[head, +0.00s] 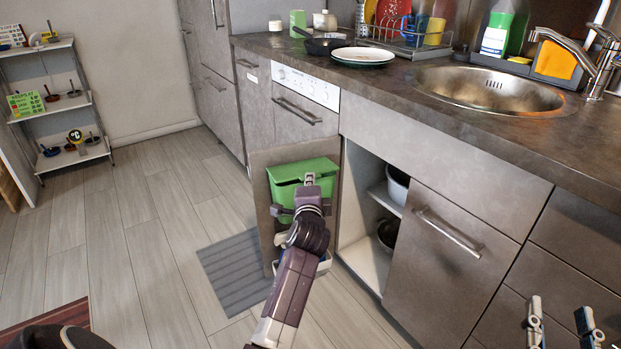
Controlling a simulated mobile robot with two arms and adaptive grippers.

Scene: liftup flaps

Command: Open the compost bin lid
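The green compost bin (284,190) hangs on the inner face of an open cabinet door (262,200) below the counter. Its green lid (300,168) appears to lie down over the top. My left gripper (309,180) is at the front of the bin, over its front face and near the lid's front edge. Whether it touches the lid is unclear, and my wrist hides its fingers and part of the bin. My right gripper (560,312) is at the lower right, in front of the drawers, with its two fingers apart and nothing between them.
The open cabinet (362,220) beside the bin holds a white container (397,186) and a dark pot (388,234). A closed cabinet door (445,260) stands to its right. The counter (400,95) above carries plates (363,56) and a pan (322,45). The floor (150,230) at left is mostly clear.

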